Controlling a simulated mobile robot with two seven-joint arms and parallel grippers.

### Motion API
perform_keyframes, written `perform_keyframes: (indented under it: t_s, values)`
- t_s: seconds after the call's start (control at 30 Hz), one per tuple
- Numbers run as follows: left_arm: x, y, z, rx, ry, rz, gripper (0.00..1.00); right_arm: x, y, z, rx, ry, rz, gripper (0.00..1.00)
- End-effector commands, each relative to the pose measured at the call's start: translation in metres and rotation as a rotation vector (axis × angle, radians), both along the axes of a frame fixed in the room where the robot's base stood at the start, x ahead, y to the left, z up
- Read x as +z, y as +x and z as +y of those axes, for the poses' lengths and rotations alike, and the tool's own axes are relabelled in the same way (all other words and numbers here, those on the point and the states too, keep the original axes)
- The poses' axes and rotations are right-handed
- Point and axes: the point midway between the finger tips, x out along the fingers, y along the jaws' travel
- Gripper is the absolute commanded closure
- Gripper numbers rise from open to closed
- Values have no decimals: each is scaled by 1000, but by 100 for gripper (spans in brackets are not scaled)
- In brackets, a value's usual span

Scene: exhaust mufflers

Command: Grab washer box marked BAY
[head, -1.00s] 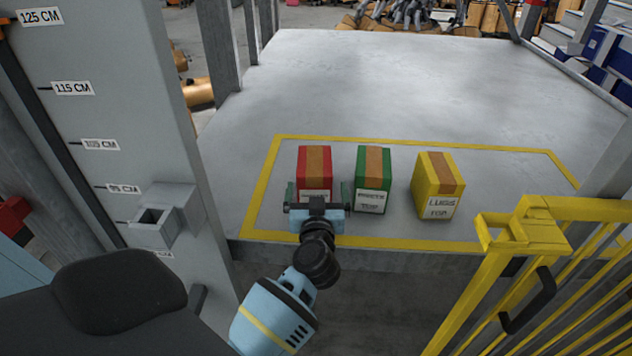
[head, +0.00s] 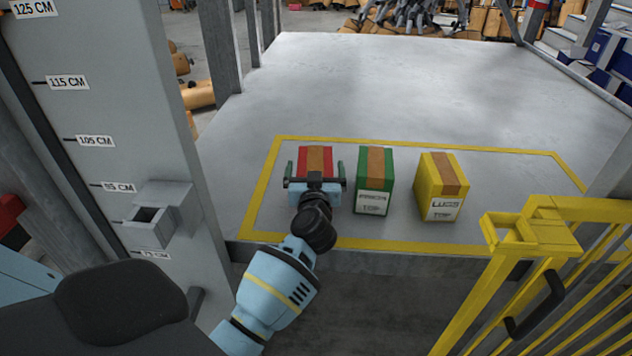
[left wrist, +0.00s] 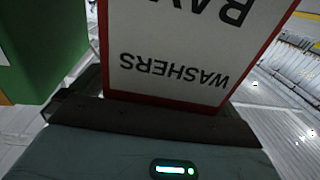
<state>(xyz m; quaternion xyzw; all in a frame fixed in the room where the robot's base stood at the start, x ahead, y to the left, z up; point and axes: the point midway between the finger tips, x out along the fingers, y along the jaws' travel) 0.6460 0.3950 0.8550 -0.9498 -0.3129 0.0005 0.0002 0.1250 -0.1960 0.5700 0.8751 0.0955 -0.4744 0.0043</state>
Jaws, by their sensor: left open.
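The red box with a tan top strip (head: 315,160) stands on the platform, leftmost of three boxes. In the left wrist view its white label (left wrist: 185,45) reads WASHERS and, partly cut off, what looks like BAY, upside down. My left gripper (head: 314,172) is open, its fingers on either side of the red box, with the gripper body in front of the label. Whether the fingers touch the box cannot be told. My right gripper is not in view.
A green box (head: 374,180) stands close to the right of my gripper, and a yellow box (head: 440,187) marked LUGS farther right. A yellow gate (head: 545,240) is at the right front, a grey post with height marks (head: 100,110) at the left. The platform behind is clear.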

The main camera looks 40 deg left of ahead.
Motion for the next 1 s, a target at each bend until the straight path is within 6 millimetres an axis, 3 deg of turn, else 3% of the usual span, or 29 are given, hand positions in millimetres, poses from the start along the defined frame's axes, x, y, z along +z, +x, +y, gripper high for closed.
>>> perform_keyframes:
  t_s: [0.27,0.73,1.0]
  values:
    - [1,3,2,-1,0,-1,0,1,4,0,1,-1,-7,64]
    - [1,2,2,0,-1,-1,60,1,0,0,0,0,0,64]
    - [4,3,2,-1,1,-4,60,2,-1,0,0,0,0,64]
